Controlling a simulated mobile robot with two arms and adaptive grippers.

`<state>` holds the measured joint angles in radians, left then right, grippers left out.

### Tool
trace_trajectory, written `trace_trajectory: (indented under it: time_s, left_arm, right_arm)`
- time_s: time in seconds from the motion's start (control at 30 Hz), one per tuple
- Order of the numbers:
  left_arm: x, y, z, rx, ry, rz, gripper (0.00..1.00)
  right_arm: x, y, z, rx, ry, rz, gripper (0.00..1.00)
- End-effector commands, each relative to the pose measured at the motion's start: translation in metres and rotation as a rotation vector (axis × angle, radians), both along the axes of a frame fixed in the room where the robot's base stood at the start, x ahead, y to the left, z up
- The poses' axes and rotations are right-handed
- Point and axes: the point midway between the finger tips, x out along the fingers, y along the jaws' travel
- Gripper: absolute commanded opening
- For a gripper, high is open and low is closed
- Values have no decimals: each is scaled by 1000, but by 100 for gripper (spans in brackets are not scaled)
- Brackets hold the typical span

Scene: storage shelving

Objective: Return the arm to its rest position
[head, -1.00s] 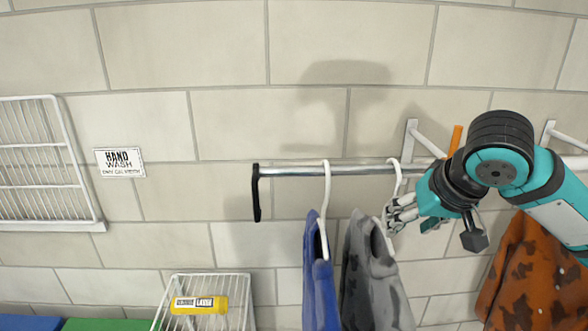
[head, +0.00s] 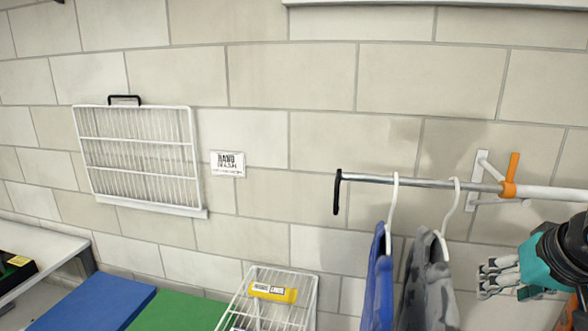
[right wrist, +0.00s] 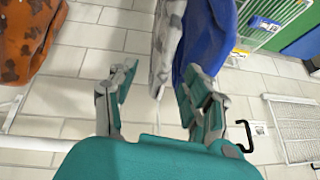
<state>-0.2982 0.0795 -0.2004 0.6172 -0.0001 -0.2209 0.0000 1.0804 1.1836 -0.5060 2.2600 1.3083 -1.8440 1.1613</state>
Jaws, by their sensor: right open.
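My right gripper (head: 500,278) is at the lower right of the head view, below the metal rail (head: 418,182) and to the right of the hanging clothes. Its fingers are apart and empty in the right wrist view (right wrist: 155,100). A blue garment (head: 379,275) and a grey patterned garment (head: 428,285) hang from the rail on white hangers. They also show beyond the fingers in the right wrist view. My left gripper is not in view.
A white wire rack (head: 140,155) is on the tiled wall at the left, with a hand wash sign (head: 228,163) beside it. Below are a wire shelf (head: 262,305) with a yellow item (head: 273,292), and blue (head: 95,303) and green (head: 175,310) surfaces. An orange clip (head: 511,172) is on the rail.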

Motion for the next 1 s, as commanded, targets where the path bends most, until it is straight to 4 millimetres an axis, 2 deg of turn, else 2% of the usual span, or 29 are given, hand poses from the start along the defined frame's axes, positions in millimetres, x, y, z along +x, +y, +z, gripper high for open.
trace_trajectory:
  time_s: [0.37,0.57,0.67,0.77,0.9,1.0]
  left_arm:
    - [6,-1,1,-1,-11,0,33]
    - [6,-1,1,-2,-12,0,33]
    - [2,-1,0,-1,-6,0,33]
    - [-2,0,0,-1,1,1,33]
    - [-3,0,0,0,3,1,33]
    - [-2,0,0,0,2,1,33]
  right_arm:
    - [12,30,-47,-33,18,142,50]
    - [16,56,-88,-44,26,254,50]
    - [14,73,-116,-45,27,319,50]
    - [7,94,-151,-39,30,393,50]
    - [-14,123,-207,-24,29,481,50]
    - [-38,136,-244,-19,36,509,50]
